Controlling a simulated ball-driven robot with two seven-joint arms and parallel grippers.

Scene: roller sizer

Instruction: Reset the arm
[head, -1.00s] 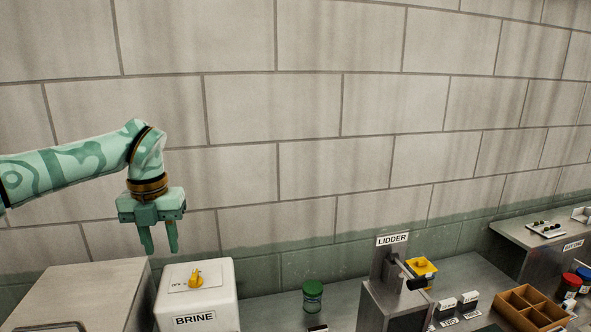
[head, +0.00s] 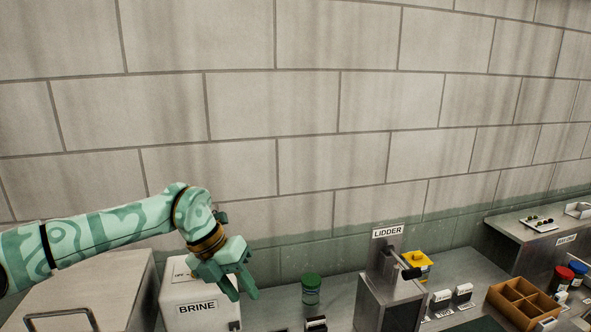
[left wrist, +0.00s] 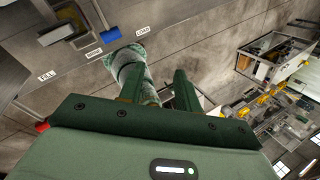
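My left arm (head: 110,232) comes in from the left in the head view, bent down at the wrist. My left gripper (head: 243,296) is tilted down to the right, in front of the white BRINE box (head: 197,293), and covers part of its top and right side. Its two fingers are apart with nothing between them. They also show apart in the left wrist view (left wrist: 158,78). I cannot tell whether the gripper touches the box. My right gripper is in neither view.
The LIDDER machine (head: 388,295) is farther right, then a wooden divided tray (head: 520,301) and several lidded jars. A metal cabinet (head: 85,285) is at lower left.

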